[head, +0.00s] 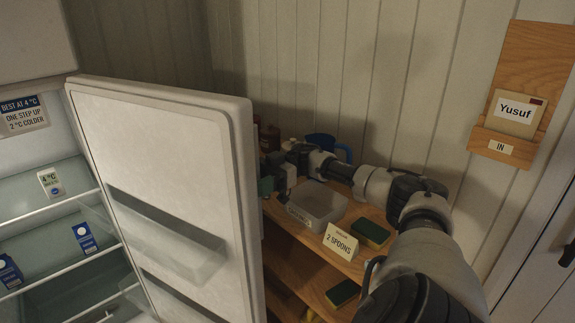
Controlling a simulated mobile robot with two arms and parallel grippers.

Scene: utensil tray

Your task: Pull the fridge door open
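The white fridge door (165,150) stands swung well open, its inner side with shelf bins facing me. The lit fridge interior (50,210) shows at the left with glass shelves. My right arm comes in from the right, and my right gripper (272,180) is just beyond the door's free edge, over the wooden shelf. The door edge partly hides its fingers, so I cannot tell whether they are open or touch the door. The door's outer side and handle are hidden. My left gripper is out of view.
A wooden shelf unit (298,256) against the panelled wall holds a grey tray (318,203), a "2 SPOONS" card (341,241), sponges (370,233) and a blue mug (330,143). Blue-and-white cartons (83,238) stand in the fridge. A wooden "Yusuf" board (515,105) hangs at right.

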